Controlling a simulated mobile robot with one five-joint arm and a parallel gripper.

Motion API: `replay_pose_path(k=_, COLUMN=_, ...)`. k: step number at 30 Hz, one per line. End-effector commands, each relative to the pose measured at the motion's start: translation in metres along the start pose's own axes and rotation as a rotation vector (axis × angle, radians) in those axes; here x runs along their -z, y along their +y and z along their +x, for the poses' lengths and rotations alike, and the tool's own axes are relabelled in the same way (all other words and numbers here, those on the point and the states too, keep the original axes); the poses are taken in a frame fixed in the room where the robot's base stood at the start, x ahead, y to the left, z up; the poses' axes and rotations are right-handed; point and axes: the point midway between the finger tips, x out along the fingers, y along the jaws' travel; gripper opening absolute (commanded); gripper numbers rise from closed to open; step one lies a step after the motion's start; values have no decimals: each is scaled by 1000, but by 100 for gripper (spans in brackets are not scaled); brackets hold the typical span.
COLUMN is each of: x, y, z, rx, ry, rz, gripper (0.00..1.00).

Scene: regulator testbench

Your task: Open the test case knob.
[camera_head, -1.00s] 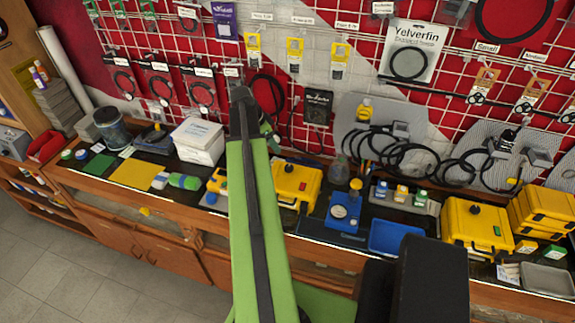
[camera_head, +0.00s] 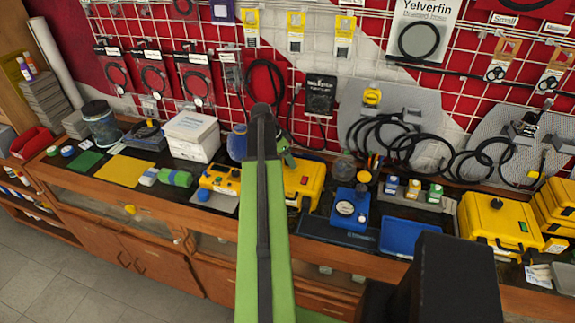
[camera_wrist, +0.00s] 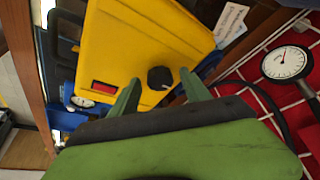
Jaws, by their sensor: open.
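The yellow test case (camera_head: 303,182) stands on the bench, partly hidden behind my green arm in the head view. In the wrist view the case (camera_wrist: 130,35) fills the upper middle, with a small red window on its face. Its round black knob (camera_wrist: 160,77) shows just beyond and between my fingertips. My gripper (camera_wrist: 160,84) is open, one green finger on each side below the knob. I cannot tell if a finger touches the case. In the head view the knob is hidden, and only a bit of my gripper (camera_head: 285,151) shows beside the dark arm end.
A blue gauge device (camera_head: 348,214) and a blue tray (camera_head: 412,237) lie right of the case. A smaller yellow device (camera_head: 218,179) is close on its left. A round dial gauge (camera_wrist: 285,62) shows in the wrist view.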

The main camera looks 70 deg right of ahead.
Motion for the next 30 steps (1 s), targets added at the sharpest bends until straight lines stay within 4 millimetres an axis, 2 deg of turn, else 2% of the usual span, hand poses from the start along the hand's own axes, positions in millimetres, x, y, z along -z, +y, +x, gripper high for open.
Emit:
replay_pose_path(k=5, x=1, y=0, z=-1, rx=0, ry=0, rz=0, gripper=56)
replay_pose_path(k=6, x=1, y=0, z=-1, rx=0, ry=0, rz=0, gripper=53)
replay_pose_path(k=18, x=1, y=0, z=-1, rx=0, ry=0, rz=1, gripper=1)
replay_pose_path(k=30, x=1, y=1, z=-1, rx=23, ry=2, rz=-51, gripper=0)
